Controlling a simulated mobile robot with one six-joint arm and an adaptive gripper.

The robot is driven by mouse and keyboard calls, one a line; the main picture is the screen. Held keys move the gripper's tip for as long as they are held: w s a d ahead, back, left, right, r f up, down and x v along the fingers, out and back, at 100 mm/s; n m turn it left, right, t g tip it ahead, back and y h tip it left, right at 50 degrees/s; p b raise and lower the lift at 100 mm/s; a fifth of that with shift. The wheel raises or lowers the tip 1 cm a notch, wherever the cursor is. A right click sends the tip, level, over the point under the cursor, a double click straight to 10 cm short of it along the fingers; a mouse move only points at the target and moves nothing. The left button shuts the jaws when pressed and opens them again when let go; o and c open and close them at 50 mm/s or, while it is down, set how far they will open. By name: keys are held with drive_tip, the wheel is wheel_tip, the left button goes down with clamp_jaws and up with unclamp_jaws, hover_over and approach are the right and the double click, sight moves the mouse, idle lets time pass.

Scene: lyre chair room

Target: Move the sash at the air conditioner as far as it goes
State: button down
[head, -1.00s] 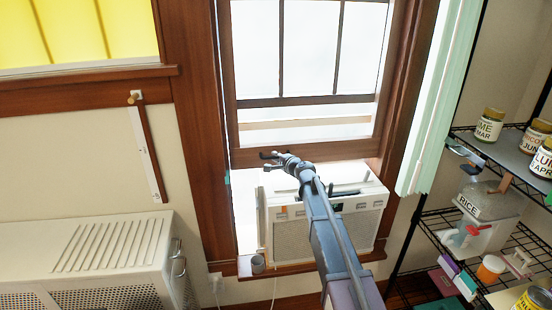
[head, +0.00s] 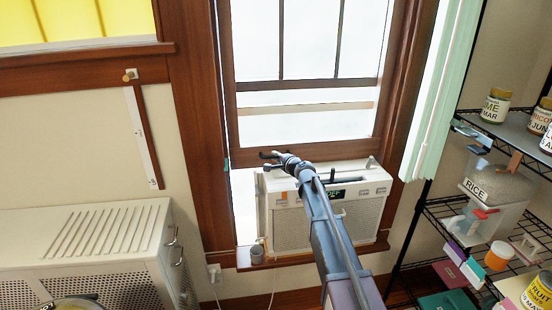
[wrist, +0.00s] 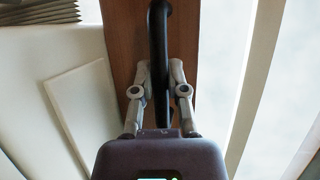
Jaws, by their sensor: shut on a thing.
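The wood-framed sash (head: 345,151) is in the window, its brown bottom rail just above the white air conditioner (head: 361,222). My gripper (head: 268,156) is at the left part of this rail. In the wrist view my gripper (wrist: 160,85) is shut on a black handle (wrist: 159,35), with one finger on each side. The handle stands in front of the brown rail (wrist: 122,38). The air conditioner sits on the sill below the rail, partly hidden by my arm. Whether the rail touches its top I cannot tell.
A wire shelf (head: 436,208) with jars and boxes stands at the right. Pale green blinds (head: 437,95) hang beside the window. A white cabinet (head: 90,235) is at the lower left.

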sight(271, 147)
drive_tip(key=shift+s+f, duration=0.2)
drive_tip(key=shift+s, duration=0.05)
drive_tip(key=c, duration=0.6)
unclamp_jaws()
drive_tip(key=shift+w+f, duration=0.15)
drive_tip(key=shift+w, duration=0.05)
drive_tip(key=shift+c, duration=0.2)
drive_tip(key=shift+r, duration=0.2)
wheel_tip(271, 147, up, 4)
drive_tip(key=p, duration=0.4)
drive_tip(key=shift+w+f, duration=0.15)
drive_tip(key=shift+f, duration=0.05)
wheel_tip(271, 147, up, 10)
drive_tip(key=p, duration=0.9)
drive_tip(key=shift+p, duration=0.4)
drive_tip(key=p+v, duration=0.2)
drive_tip(key=v, duration=1.2)
drive_tip(key=s+d+f+n+g+h, duration=0.2)
drive_tip(key=s+f+n+g, duration=0.2)
drive_tip(key=s+f, duration=0.2)
drive_tip(key=s+d+f+n+g+h+b, duration=0.1)
drive_tip(key=s+d+f+n+g, duration=0.2)
drive_tip(key=s+f, duration=0.4)
drive_tip(key=shift+s+d+n+g+h, duration=0.2)
drive_tip(key=shift+s+n+g+h, duration=0.3)
drive_tip(key=shift+s+n, duration=0.85)
